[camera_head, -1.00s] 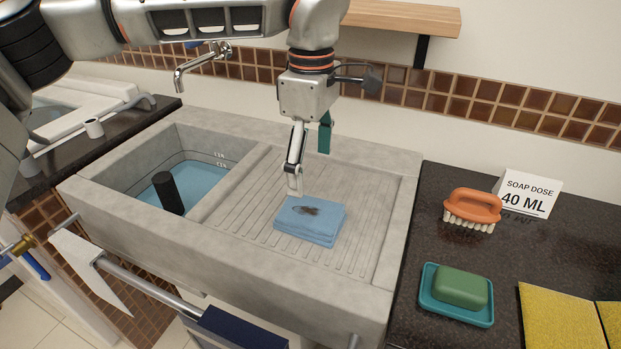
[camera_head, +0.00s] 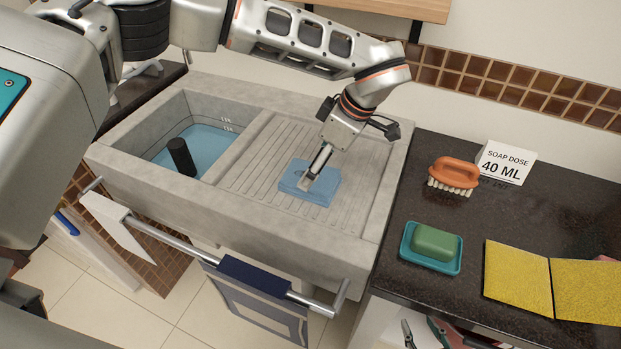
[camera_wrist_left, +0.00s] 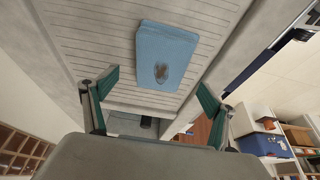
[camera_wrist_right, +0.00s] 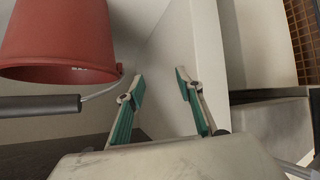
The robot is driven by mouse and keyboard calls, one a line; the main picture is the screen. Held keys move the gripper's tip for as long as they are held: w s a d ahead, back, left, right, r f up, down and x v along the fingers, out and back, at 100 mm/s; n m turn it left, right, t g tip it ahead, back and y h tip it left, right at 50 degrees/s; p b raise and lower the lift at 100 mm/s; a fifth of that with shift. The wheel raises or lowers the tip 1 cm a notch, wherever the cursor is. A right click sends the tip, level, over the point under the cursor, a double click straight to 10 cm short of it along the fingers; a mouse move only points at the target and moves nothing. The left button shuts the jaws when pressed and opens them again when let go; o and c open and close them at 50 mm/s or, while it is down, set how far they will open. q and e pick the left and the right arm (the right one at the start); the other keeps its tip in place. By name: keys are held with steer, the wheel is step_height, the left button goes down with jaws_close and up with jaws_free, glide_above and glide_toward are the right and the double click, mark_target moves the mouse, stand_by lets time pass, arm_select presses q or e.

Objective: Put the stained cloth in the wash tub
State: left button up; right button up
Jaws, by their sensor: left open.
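The stained cloth (camera_head: 307,186) is a folded blue stack on the ribbed drainboard. Its dark stain (camera_wrist_left: 161,72) shows in the left wrist view and is mostly hidden in the head view. My left gripper (camera_head: 312,180) points down over the cloth, its fingers apart on either side of it in the left wrist view; whether they touch it I cannot tell. The wash tub (camera_head: 143,125) is the stone basin left of the drainboard, with blue water and a dark upright post (camera_head: 181,157). My right gripper (camera_wrist_right: 160,82) is open and empty in the right wrist view, away from the cloth.
A stone divider separates tub and drainboard. The dark counter on the right holds an orange brush (camera_head: 455,175), green soap (camera_head: 436,243) in a teal dish, a soap-dose card (camera_head: 507,163) and yellow pads (camera_head: 517,278). A red bucket (camera_wrist_right: 62,35) is near my right gripper.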

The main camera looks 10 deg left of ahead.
arm_select(q)
steer(key=x, duration=0.4)
steer(key=shift+d+f, duration=0.15)
steer(key=shift+d, duration=0.05)
steer(key=shift+c, duration=0.2)
steer(key=c, duration=1.1)
steer(key=shift+c, duration=0.2)
